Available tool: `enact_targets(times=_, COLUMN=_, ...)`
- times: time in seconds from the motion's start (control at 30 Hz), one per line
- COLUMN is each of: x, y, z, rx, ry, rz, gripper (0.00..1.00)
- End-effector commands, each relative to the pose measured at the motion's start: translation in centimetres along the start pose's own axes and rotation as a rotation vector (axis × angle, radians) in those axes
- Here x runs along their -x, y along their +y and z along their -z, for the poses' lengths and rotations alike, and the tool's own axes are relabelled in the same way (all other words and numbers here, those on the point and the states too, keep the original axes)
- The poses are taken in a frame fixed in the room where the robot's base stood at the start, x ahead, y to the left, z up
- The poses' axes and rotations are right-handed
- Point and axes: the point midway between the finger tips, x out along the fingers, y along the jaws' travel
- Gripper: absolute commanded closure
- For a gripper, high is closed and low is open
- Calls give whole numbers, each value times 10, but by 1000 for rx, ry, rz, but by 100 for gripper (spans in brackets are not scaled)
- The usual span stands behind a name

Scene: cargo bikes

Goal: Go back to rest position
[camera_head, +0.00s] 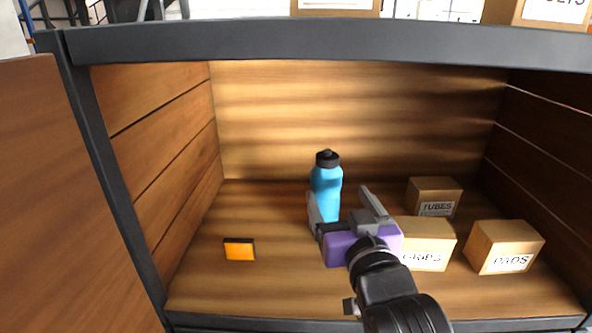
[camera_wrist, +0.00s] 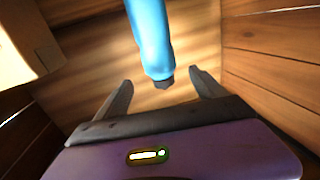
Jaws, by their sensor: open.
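My gripper (camera_head: 341,200) is purple and black and reaches into the wooden cargo box (camera_head: 350,110) over its front edge. Its two fingers are spread apart and hold nothing. A blue bottle (camera_head: 326,181) with a black cap stands upright on the box floor, just behind the fingers in the head view. In the wrist view the blue bottle (camera_wrist: 150,35) shows beyond the fingertips, its dark cap end towards the gripper. The bottle's lower part is partly hidden in the head view.
Cardboard boxes labelled TUBES (camera_head: 434,195) and PADS (camera_head: 504,246), and one with a partly hidden label (camera_head: 428,243), stand right of my gripper. An orange block (camera_head: 239,249) lies at left. A dark frame bar (camera_head: 330,42) crosses above. The floor at left is mostly clear.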

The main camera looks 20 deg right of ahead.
Motion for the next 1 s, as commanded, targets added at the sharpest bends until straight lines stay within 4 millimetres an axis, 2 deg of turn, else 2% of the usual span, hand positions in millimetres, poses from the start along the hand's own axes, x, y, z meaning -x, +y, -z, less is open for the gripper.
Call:
enact_targets(times=0.13, x=0, y=-1, z=6, rx=6, ry=27, rz=5, gripper=20)
enact_targets(times=0.23, x=2, y=-5, z=24, rx=10, ry=95, rz=21, gripper=20)
enact_targets(times=0.3, x=7, y=-10, z=39, rx=14, ry=161, rz=40, gripper=20)
enact_targets(times=0.37, x=16, y=-14, z=38, rx=21, ry=200, rz=61, gripper=20)
enact_targets(times=0.57, x=50, y=-17, z=12, rx=43, ry=255, rz=108, gripper=20)
enact_targets(times=0.67, x=72, y=-16, z=-10, rx=51, ry=259, rz=128, gripper=20)
enact_targets(times=1.0, x=170, y=-2, z=-91, rx=56, ry=201, rz=173, gripper=20)
